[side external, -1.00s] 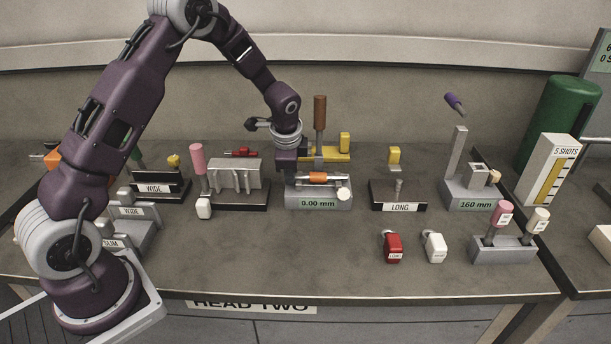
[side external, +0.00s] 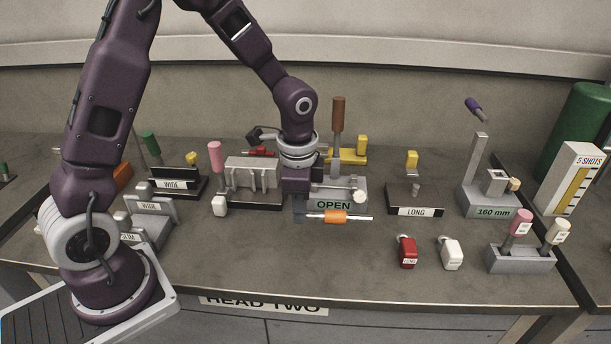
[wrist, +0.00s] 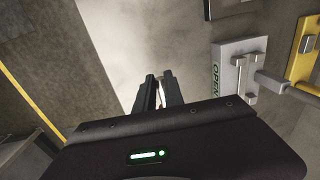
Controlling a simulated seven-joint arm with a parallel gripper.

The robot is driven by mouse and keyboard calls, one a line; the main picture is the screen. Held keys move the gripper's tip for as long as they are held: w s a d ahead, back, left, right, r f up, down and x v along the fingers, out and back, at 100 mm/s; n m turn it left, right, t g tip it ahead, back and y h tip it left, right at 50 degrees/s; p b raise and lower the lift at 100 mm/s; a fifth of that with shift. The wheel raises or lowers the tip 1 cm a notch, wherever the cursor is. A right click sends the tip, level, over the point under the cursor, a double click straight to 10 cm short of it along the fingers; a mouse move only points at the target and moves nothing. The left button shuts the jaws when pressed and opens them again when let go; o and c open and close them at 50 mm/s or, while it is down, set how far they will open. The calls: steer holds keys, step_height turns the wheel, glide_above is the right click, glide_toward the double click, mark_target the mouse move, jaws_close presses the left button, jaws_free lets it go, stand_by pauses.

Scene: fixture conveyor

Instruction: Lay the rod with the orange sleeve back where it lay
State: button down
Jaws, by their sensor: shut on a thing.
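The rod with the orange sleeve (side external: 335,216) is a thin pale metal rod with an orange band around its middle.
Left of the gauge stands a grey slotted rack (side external: 252,176); right of it is the LONG stand (side external: 418,200). A red tag (side external: 408,253) and a white tag (side external: 452,254) lie to the right. The front centre of the bench is bare.

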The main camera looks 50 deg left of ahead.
mark_target(300, 249)
steer(key=shift+s+d, duration=0.15)
steer(key=shift+f, duration=0.1)
steer(key=shift+f, duration=3.85)
steer(key=shift+f, duration=0.6)
steer(key=c, duration=1.4)
jaws_free()
steer(key=shift+o, duration=0.2)
step_height(300, 249, up, 7)
steer(key=shift+s, duration=0.15)
